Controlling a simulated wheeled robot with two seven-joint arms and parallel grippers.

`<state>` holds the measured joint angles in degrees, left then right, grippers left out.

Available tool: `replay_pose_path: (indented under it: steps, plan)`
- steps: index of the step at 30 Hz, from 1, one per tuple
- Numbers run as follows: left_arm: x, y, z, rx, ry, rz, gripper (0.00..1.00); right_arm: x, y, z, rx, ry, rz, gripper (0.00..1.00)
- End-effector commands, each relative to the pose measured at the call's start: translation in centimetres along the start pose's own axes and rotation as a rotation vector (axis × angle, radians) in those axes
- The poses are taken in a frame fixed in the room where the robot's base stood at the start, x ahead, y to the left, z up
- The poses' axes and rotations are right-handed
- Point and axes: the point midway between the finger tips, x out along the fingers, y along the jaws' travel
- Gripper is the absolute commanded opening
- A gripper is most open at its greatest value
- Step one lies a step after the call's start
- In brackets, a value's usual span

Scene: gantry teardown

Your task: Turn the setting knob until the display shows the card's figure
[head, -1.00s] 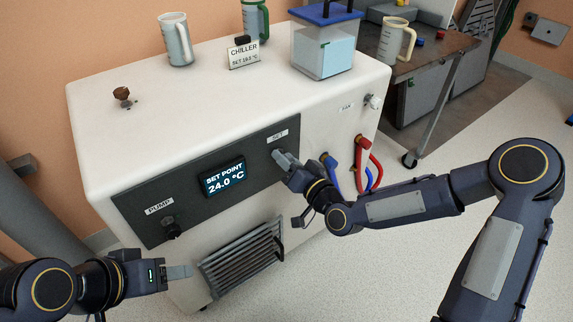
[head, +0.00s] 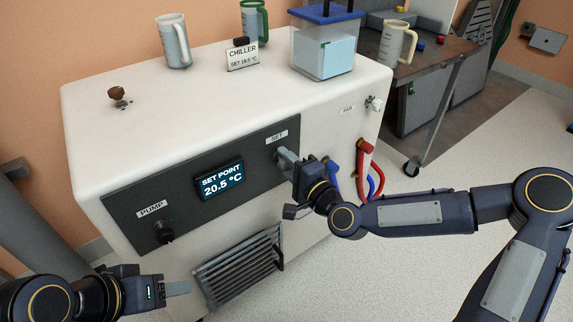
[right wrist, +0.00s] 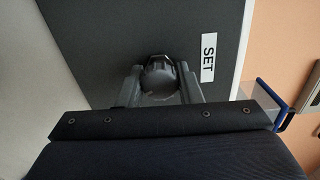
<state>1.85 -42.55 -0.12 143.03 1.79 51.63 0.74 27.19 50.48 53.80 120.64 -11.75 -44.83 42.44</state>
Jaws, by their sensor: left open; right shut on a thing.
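The setting knob (right wrist: 158,80) is dark and round, under the SET label (right wrist: 209,58) in the right wrist view. My right gripper (right wrist: 156,84) is shut on it, one finger on each side. In the head view my right gripper (head: 286,160) hides most of the knob. The display (head: 220,180) reads SET POINT 20.5 °C. The card (head: 242,56) on top of the chiller reads CHILLER; its small second line looks like SET 18.5 °C. My left gripper (head: 178,288) is open and empty, low in front of the chiller at the left.
A PUMP knob (head: 163,231) is left of the display, and a vent grille (head: 238,268) is below. Red and blue hoses (head: 364,165) are right of my right gripper. Jugs and a blue-lidded tank (head: 324,50) stand on top. A side table (head: 440,55) is behind.

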Motion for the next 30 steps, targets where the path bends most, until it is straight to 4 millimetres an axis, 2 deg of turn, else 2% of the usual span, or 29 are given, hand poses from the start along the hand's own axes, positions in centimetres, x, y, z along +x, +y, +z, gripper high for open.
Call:
replay_pose_path:
  steps: [12,30]
  plan:
    - [0.51,-0.23,0.26,0.000,0.000,0.000,0.53,-0.02,0.20,-0.04,0.227,0.001,0.002,0.09]
    - [0.56,-0.26,0.29,0.000,0.000,0.000,0.53,-0.02,0.16,-0.02,0.273,0.001,0.003,0.09]
